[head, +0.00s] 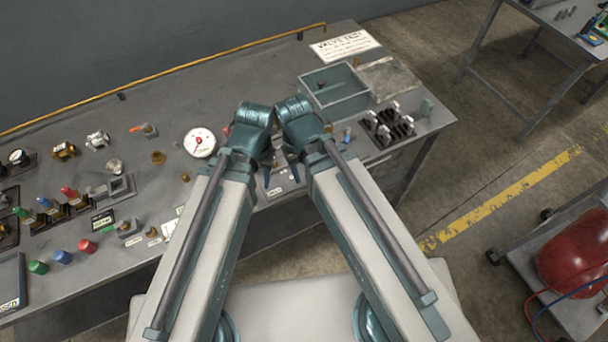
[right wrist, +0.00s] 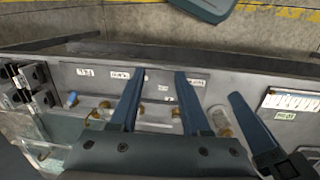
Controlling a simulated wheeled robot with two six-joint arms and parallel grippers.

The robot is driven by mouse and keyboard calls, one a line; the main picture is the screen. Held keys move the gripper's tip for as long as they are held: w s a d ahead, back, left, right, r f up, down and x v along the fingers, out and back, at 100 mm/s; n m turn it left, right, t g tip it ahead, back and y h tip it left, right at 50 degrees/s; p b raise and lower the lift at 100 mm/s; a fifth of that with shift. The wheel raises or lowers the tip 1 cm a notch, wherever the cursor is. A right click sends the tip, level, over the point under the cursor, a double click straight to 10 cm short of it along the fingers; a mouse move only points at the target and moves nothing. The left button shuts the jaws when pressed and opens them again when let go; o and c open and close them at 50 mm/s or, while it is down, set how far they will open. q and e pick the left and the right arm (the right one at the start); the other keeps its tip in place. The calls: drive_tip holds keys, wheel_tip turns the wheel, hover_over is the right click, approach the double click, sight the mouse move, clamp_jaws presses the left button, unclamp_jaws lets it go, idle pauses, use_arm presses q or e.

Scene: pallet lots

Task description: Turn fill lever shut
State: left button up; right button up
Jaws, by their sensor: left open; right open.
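I cannot pick out the fill lever for certain; my arms and grippers cover the middle of the bench. In the head view my left gripper (head: 267,174) is open and points down near the bench's front edge. My right gripper (head: 291,170) is close beside it, partly hidden by its own arm. In the right wrist view its two blue fingers (right wrist: 159,100) are spread, with a small brass fitting (right wrist: 176,112) and a white label (right wrist: 165,99) showing between them. Nothing is seen held. A finger of my left gripper (right wrist: 250,122) stands to the right there.
A grey-green open bin (head: 335,92) and black clamps (head: 387,126) are on the right. Several coloured caps and fittings crowd the left end.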

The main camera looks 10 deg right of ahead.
use_arm(q)
drive_tip(key=shift+f, duration=0.1)
use_arm(e)
drive_tip(key=shift+s+a+f, duration=0.1)
drive_tip(key=shift+s+a, duration=0.1)
drive_tip(key=shift+s, duration=0.15)
use_arm(q)
wheel_tip(320, 180, up, 7)
drive_tip(key=p, duration=0.7)
use_arm(e)
wheel_tip(320, 180, up, 7)
drive_tip(key=m+y, duration=0.1)
drive_tip(key=m, duration=0.6)
hover_over(348, 138)
use_arm(q)
wheel_tip(348, 138, down, 14)
drive_tip(key=b, duration=1.4)
use_arm(e)
wheel_tip(348, 138, down, 14)
clamp_jaws()
